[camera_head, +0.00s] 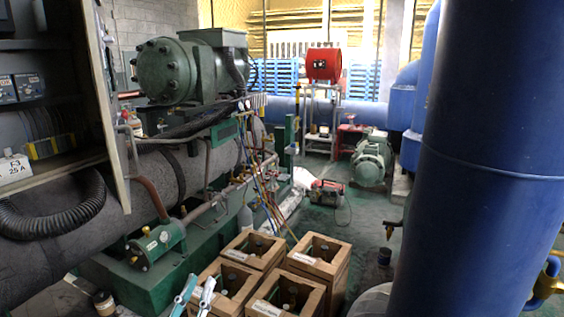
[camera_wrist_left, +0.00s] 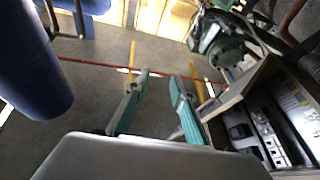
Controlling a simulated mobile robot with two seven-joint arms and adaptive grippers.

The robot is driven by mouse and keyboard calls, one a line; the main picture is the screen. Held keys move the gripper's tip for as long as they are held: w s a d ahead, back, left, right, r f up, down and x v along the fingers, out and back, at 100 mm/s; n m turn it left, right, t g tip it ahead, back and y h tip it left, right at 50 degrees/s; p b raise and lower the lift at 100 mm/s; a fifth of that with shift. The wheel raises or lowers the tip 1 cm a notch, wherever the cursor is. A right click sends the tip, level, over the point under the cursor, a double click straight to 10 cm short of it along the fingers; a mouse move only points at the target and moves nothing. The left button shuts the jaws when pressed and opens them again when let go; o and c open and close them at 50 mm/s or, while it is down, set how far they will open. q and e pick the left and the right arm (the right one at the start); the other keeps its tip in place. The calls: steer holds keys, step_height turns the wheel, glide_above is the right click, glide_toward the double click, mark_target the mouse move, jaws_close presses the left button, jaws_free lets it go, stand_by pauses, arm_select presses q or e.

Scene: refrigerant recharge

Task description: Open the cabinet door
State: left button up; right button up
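The electrical cabinet (camera_head: 48,85) stands at the left edge of the head view, with breakers, wiring and a label showing inside. A tan upright panel edge (camera_head: 108,110) bounds its right side; I cannot tell whether this is the door or the frame. In the left wrist view the cabinet (camera_wrist_left: 268,128) is at the lower right, its inside showing. My left gripper (camera_head: 199,283) is low in the head view, well apart from the cabinet. In the wrist view its teal fingers (camera_wrist_left: 159,82) are spread with nothing between them. My right gripper is not in view.
A large blue pipe (camera_head: 480,150) fills the right. A green compressor (camera_head: 185,68) and a grey insulated cylinder (camera_head: 160,180) stand beside the cabinet.

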arm_select(q)
steer(key=s+f+m+g, duration=0.1)
steer(key=s+f+g, duration=0.4)
steer(key=s+f, duration=0.4)
steer(key=s+f+m+g+y+p, duration=0.1)
steer(key=s+f+g, duration=0.3)
steer(key=s+f, duration=0.6)
step_height(320, 180, down, 8)
steer(key=shift+a+m+g+y, duration=0.3)
steer(key=shift+a+m+g, duration=0.1)
steer(key=shift+a, duration=0.05)
steer(key=shift+m+g, duration=0.3)
steer(key=shift+g, duration=0.5)
steer(key=s+f, duration=0.2)
steer(key=s, duration=0.1)
steer(key=s+f, duration=0.1)
steer(key=shift+s+a+f, duration=0.1)
steer(key=shift+s+a, duration=0.2)
jaws_close()
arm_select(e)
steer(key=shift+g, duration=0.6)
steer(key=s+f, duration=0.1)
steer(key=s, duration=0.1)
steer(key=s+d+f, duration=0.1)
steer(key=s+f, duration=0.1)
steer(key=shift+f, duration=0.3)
